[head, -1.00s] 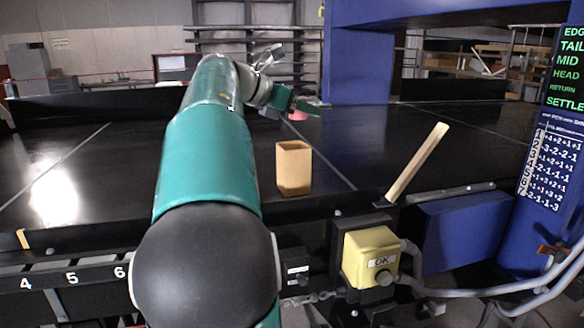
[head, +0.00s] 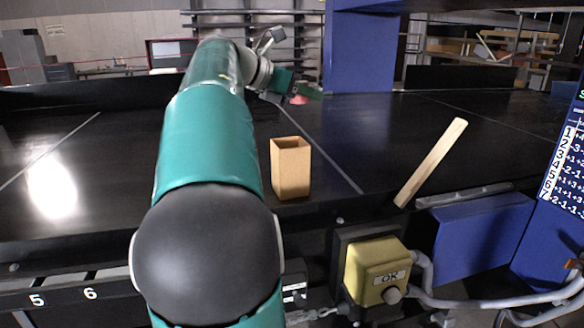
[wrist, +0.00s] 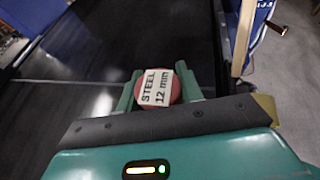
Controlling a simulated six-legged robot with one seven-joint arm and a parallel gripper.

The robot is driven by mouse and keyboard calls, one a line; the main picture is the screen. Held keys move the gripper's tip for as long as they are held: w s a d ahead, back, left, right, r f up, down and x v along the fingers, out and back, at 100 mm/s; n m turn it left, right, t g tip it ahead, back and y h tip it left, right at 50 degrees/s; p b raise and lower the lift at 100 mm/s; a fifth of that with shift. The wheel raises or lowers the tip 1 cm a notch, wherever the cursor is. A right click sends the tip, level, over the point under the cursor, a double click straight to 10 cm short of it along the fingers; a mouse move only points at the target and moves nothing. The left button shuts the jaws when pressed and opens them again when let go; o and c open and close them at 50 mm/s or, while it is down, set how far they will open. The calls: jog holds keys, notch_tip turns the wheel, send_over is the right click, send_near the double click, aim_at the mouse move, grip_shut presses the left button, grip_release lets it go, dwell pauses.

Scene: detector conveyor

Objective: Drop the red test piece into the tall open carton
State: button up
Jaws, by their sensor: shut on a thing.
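The red test piece (wrist: 176,91) is round and carries a white label reading "STEEL 12 mm". My gripper (wrist: 160,88) is shut on it, with one green finger on each side in the wrist view. In the head view the red piece (head: 299,99) shows under my gripper (head: 302,92), held above the black belt. The tall open carton (head: 291,168) is brown, upright and open at the top. It stands on the near part of the belt, nearer the camera than my gripper and slightly left of it in the picture. The carton's inside bottom is hidden.
A pale wooden stick (head: 431,163) leans up at the belt's near edge, right of the carton. A blue frame (head: 360,52) stands behind. The belt around the carton is clear.

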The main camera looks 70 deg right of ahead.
jog(key=shift+a+f, duration=0.15)
jog(key=shift+f, duration=1.25)
jog(key=shift+a+f, duration=0.1)
jog(key=shift+f, duration=1.25)
jog(key=o, duration=1.1)
jog(key=shift+w+a, duration=0.1)
jog(key=shift+w, duration=0.05)
jog(key=v, duration=1.3)
jog(key=shift+w+a, duration=0.15)
jog(key=shift+a, duration=0.15)
